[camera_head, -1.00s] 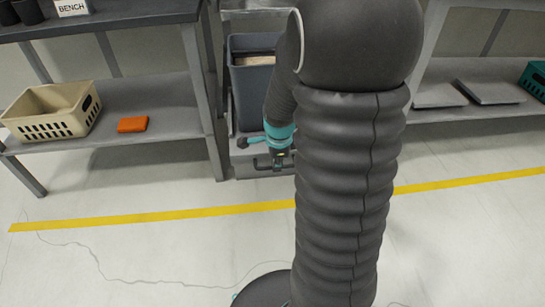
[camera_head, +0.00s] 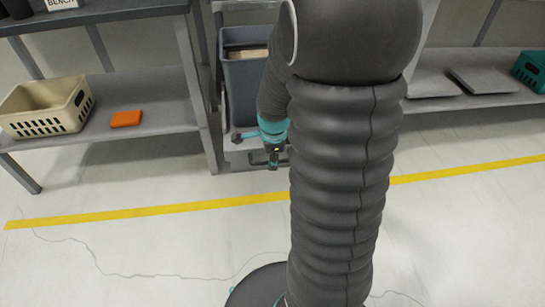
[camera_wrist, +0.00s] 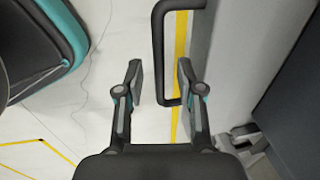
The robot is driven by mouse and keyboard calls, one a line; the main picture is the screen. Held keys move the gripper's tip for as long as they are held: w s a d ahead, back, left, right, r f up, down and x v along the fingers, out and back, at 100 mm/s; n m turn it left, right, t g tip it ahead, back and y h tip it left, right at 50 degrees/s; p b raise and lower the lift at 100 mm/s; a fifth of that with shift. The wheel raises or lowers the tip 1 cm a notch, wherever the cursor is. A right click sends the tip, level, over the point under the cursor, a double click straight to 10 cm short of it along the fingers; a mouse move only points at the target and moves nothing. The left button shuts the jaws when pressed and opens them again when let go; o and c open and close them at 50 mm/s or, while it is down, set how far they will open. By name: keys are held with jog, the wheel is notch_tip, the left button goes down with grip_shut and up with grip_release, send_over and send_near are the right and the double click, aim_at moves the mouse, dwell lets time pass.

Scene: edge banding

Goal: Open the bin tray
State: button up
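The bin tray (camera_head: 247,160) is a low grey pull-out under the bench unit, and a tall grey bin (camera_head: 249,90) stands on it. A dark bar handle juts from the tray's front; it shows in the wrist view as a black bracket (camera_wrist: 158,50) beside a grey panel (camera_wrist: 225,60). My gripper (camera_wrist: 159,75) is open and empty. In the wrist view the bar's long part lies between the two fingertips, with a gap on each side. Whether the fingers reach around it in depth I cannot tell. In the head view my gripper (camera_head: 275,158) is at the handle, partly covering it.
Left of the bin, a shelf (camera_head: 160,105) holds a beige basket (camera_head: 45,106) and an orange block (camera_head: 126,118). A right shelf holds flat grey panels (camera_head: 485,80) and a teal basket (camera_head: 532,70). The floor before the yellow line (camera_head: 150,212) is clear.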

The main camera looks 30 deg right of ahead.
notch_tip(320, 180, up, 12)
jog(key=s, duration=0.2)
jog(key=shift+a, duration=0.35)
jog(key=shift+f, duration=0.1)
dwell(0.3)
jog(key=s+a+r+n+t+p, duration=0.1)
jog(key=s+a+r+n, duration=0.3)
jog(key=n, duration=0.7)
jog(key=s+a+r+n+t, duration=0.2)
jog(key=s+a+r+n, duration=0.3)
jog(key=s+a+n, duration=0.3)
jog(key=shift+s+a+r+n+t+y+p, duration=0.15)
jog(key=shift+s+r+n+t+y+p, duration=0.2)
jog(key=shift+s+n, duration=1)
